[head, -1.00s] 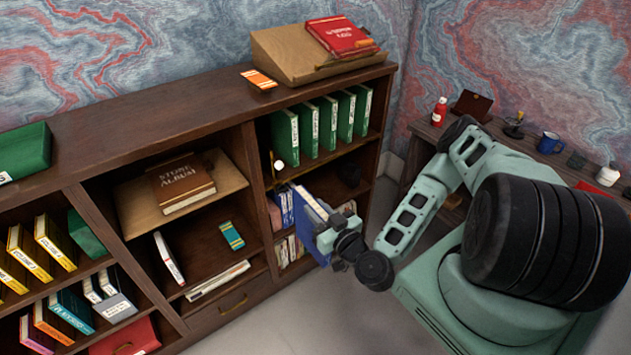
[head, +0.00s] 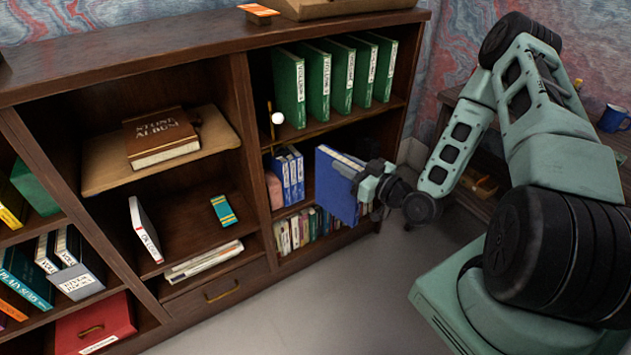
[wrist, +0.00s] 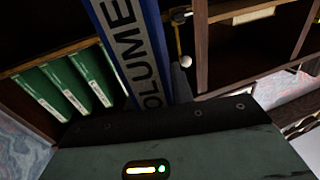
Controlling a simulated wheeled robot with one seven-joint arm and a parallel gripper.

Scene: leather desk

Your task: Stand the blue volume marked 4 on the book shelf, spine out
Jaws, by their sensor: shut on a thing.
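The blue volume (head: 336,186) is held upright by my gripper (head: 362,180), in front of the right bay of the book shelf (head: 345,125). In the wrist view the blue volume (wrist: 132,45) shows a white spine label reading "VOLUME"; its number is out of frame. My gripper is shut on it, and the fingertips are mostly hidden. Blue volumes (head: 288,176) stand together at the left of the middle shelf of that bay, left of the held book. What lies on the shelf behind the held book is largely hidden.
Green volumes (head: 340,78) stand on the shelf above. Small books (head: 300,230) fill the shelf below. A rod with a white ball (head: 278,118) stands at the bay's left front, near the blue row. The floor (head: 300,310) before the shelf is clear.

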